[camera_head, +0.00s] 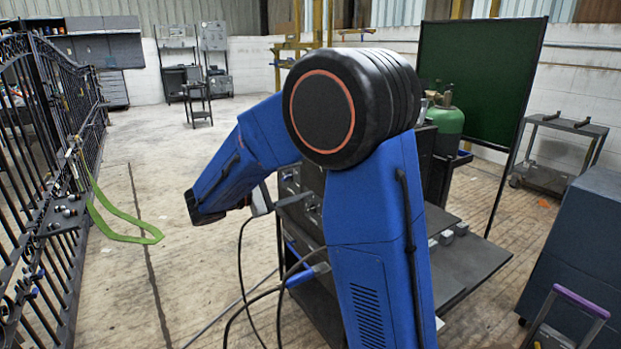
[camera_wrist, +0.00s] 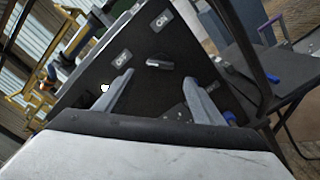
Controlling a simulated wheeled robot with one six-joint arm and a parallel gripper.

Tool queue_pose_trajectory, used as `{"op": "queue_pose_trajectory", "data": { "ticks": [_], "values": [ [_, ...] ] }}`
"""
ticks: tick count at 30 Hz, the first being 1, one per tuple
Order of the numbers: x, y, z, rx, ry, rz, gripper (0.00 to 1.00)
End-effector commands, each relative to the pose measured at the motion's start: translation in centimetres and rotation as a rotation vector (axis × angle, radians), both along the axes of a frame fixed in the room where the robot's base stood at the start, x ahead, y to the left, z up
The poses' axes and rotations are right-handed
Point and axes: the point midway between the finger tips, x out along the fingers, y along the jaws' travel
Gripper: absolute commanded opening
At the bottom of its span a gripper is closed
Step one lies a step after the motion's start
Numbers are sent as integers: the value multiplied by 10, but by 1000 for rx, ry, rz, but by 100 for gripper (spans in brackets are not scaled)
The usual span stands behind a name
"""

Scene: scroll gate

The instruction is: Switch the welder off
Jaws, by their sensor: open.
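The welder's dark front panel (camera_wrist: 185,30) fills the middle of the wrist view, tilted in the picture. It carries an ON label (camera_wrist: 162,21), an OFF label (camera_wrist: 123,58) and a small dark knob (camera_wrist: 159,63) with a pale edge. The knob lies between the two labels and toward the right; which label it points to I cannot tell for sure. My gripper (camera_wrist: 160,64) is open, its two grey fingers on either side of the knob in the picture. Contact with it is not visible. In the head view my blue arm hides much of the welder (camera_head: 290,182).
Dark cables (camera_head: 243,270) hang beside the cart. A green gas cylinder (camera_head: 445,122) and a dark green screen (camera_head: 478,85) stand behind it. A black gate (camera_head: 60,130) runs along the left. The floor between gate and cart is mostly free.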

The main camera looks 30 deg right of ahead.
Motion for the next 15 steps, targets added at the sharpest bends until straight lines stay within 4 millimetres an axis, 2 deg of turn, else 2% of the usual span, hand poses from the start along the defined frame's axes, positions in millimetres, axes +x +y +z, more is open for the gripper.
{"op": "queue_pose_trajectory", "data": {
  "ticks": [1, 9, 15],
  "values": [
    [1, 11, -1, 0, 1, 5, 62],
    [-1, 62, -1, 0, 1, 4, 62],
    [-2, 89, -1, -1, 1, 2, 62]
  ]
}}
